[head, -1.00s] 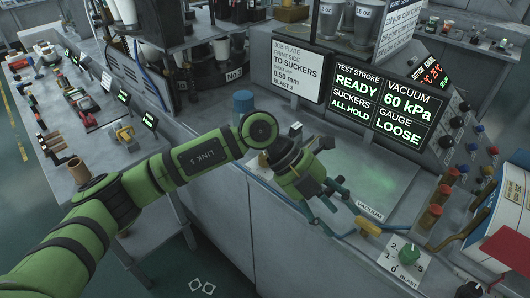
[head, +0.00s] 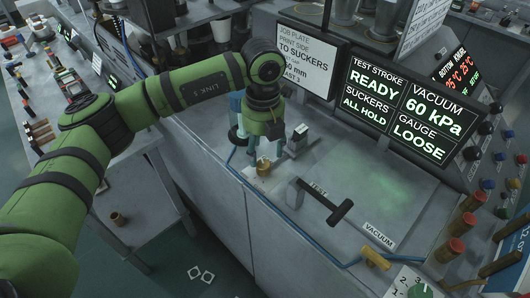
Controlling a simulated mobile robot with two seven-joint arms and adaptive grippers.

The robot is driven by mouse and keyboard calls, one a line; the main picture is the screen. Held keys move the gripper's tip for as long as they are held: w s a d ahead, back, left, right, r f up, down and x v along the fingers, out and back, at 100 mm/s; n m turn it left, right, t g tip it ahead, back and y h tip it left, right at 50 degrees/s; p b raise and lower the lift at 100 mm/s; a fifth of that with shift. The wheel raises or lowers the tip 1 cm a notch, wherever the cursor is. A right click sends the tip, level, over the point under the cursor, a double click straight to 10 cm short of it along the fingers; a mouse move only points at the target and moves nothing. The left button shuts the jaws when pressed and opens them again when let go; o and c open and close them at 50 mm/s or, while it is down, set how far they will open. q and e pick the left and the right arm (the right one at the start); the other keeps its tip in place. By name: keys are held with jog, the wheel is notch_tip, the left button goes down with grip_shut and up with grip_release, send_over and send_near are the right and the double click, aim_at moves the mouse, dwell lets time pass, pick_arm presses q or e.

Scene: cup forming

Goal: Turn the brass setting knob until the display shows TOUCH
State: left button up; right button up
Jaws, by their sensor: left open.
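The brass setting knob (head: 263,166) sits on a pale plate near the front edge of the grey machine top. My left gripper (head: 263,153) points down over the knob, its teal fingers apart; whether they touch it I cannot tell. The display (head: 404,104) reads TEST STROKE READY, SUCKERS ALL HOLD, VACUUM 60 kPa and GAUGE LOOSE. My right gripper is not in view.
A black TEST handle (head: 325,201) stands right of the knob. A small grey block (head: 299,138) is close behind.

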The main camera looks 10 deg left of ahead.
aim_at(263, 165)
pick_arm(q)
jog(key=f, duration=0.1)
jog(key=f+p, duration=0.1)
jog(key=f, duration=0.1)
jog(key=shift+s+f, duration=0.25)
jog(key=shift+f, duration=0.05)
jog(key=shift+w+f+p, duration=0.15)
jog(key=shift+f+p, duration=0.15)
jog(key=shift+f, duration=0.35)
jog(key=c, duration=1.1)
jog(key=shift+f, duration=0.1)
jog(key=shift+c, duration=0.2)
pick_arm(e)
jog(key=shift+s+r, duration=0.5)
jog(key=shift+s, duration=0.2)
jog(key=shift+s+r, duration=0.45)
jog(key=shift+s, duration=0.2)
